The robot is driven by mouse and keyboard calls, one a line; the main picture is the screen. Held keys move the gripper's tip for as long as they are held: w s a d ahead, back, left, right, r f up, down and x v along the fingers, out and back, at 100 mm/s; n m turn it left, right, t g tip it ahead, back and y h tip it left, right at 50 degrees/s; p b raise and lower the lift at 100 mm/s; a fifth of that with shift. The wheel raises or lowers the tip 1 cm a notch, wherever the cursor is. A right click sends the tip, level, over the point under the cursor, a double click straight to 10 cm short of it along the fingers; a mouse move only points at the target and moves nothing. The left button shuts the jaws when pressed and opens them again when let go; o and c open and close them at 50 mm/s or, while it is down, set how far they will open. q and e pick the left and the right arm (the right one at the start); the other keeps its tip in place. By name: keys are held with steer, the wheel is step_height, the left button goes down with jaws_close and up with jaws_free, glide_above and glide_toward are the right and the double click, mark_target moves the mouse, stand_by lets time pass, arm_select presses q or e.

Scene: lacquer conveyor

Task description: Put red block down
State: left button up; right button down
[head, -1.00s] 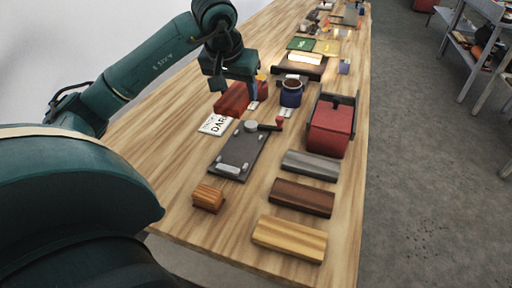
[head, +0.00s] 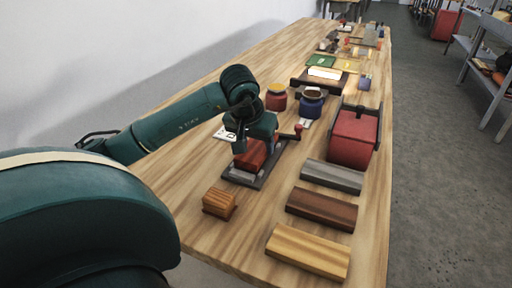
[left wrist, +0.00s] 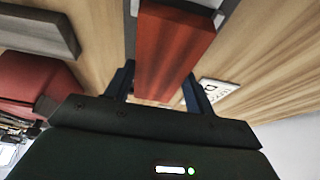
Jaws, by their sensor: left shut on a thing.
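The red block (head: 258,153) is a reddish-brown wooden bar. My left gripper (head: 255,143) is shut on it from above. The block is over the dark grey plate (head: 236,176) with the red-knobbed lever (head: 297,130); I cannot tell whether it touches the plate. In the left wrist view the red block (left wrist: 168,50) lies between the two blue fingers of my left gripper (left wrist: 158,88). The gripper and block hide much of the plate. My right gripper is not in view.
A small orange-brown block (head: 219,202) stands in front of the plate. Grey (head: 332,176), dark brown (head: 320,208) and yellow (head: 308,251) bars lie to the right, near a red box (head: 353,138). Red (head: 276,97) and blue (head: 311,103) jars stand behind. The table's left side is clear.

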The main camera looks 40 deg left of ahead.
arm_select(q)
steer(key=shift+f, duration=0.5)
steer(key=shift+f, duration=0.15)
steer(key=o, duration=1)
steer(key=shift+o, duration=0.2)
